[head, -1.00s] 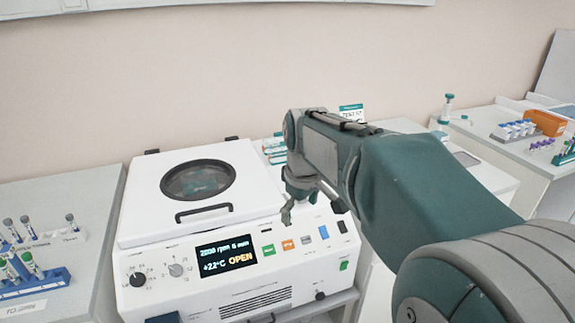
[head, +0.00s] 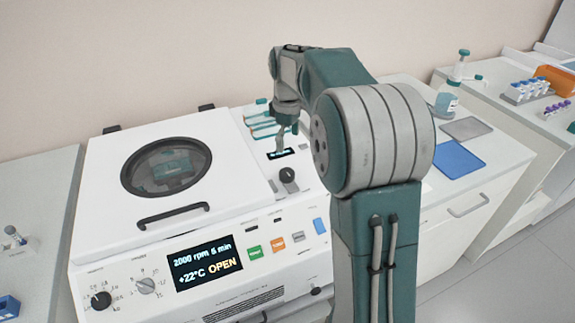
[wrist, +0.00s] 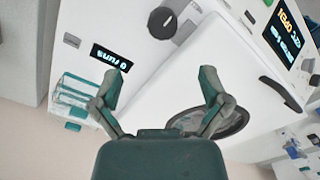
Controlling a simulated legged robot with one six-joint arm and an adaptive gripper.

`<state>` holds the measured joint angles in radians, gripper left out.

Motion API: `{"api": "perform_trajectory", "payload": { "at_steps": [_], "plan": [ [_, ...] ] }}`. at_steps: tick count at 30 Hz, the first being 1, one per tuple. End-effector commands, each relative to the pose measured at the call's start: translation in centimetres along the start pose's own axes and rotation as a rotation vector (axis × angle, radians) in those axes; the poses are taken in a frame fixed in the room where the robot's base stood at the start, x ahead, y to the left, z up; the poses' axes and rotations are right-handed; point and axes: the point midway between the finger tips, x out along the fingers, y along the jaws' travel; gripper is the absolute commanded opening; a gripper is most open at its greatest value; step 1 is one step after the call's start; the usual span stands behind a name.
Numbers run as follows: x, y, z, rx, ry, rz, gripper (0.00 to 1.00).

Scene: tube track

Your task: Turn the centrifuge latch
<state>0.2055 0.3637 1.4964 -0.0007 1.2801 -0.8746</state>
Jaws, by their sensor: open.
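The white centrifuge (head: 255,300) stands on the left in the head view, its front screen (head: 205,262) reading OPEN. Its lid (head: 105,200), with a round window and a black handle, lies down on top. A round black knob (head: 288,176), which looks like the latch, sits on the top deck right of the lid, near a small display (head: 281,153). In the wrist view the knob (wrist: 162,20) is at the top, beyond the fingertips. My gripper (wrist: 162,85) is open and empty, above the deck and lid edge, apart from the knob. In the head view my gripper (head: 287,145) points down.
Clear-and-teal containers (head: 260,118) sit at the deck's back, close to my gripper; they also show in the wrist view (wrist: 85,95). The right bench has a blue mat (head: 458,160), a grey mat (head: 466,128) and a bottle (head: 447,100). A tube rack (head: 8,305) stands left.

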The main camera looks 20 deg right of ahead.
Motion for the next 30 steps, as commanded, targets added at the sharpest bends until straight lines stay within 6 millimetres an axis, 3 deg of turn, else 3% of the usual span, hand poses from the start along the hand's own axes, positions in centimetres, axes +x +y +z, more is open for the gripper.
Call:
{"api": "perform_trajectory", "payload": {
  "at_steps": [5, 18, 30],
  "plan": [
    [1.9, -0.1, 0.0, -0.001, -0.003, -0.004, 0.96],
    [9.5, 0.0, 0.1, 0.000, -0.002, -0.004, 0.96],
    [10.8, 0.0, 0.0, 0.000, 0.000, -0.001, 0.96]
  ]
}}
